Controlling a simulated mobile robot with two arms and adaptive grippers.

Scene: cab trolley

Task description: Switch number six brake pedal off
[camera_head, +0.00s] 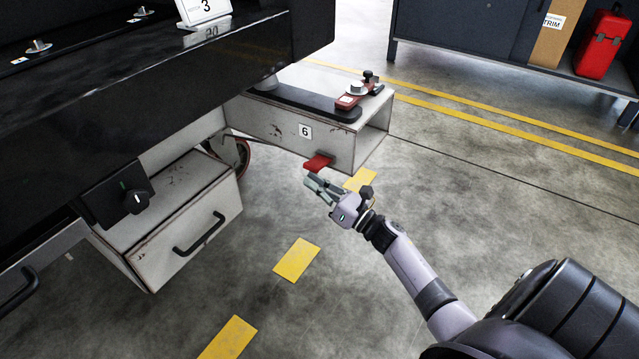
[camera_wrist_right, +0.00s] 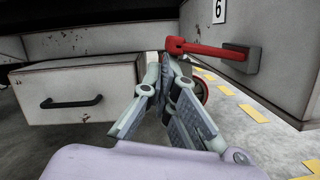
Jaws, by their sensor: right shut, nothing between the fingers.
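The red brake pedal (camera_head: 318,162) sticks out from the side of the grey box beam marked with a number 6 label (camera_head: 305,132). My right gripper (camera_head: 310,181) is shut and empty, just below the pedal in the head view. In the wrist view its fingertips (camera_wrist_right: 168,58) come together by the pedal's free end; I cannot tell whether they touch. My left gripper is not in view.
A drawer with a black handle (camera_head: 200,234) and a black rotary switch (camera_head: 136,201) are at the left. A red clamp (camera_head: 352,97) sits on top of the beam. A dark cabinet with a red case (camera_head: 602,45) stands at the back right. The floor around is open.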

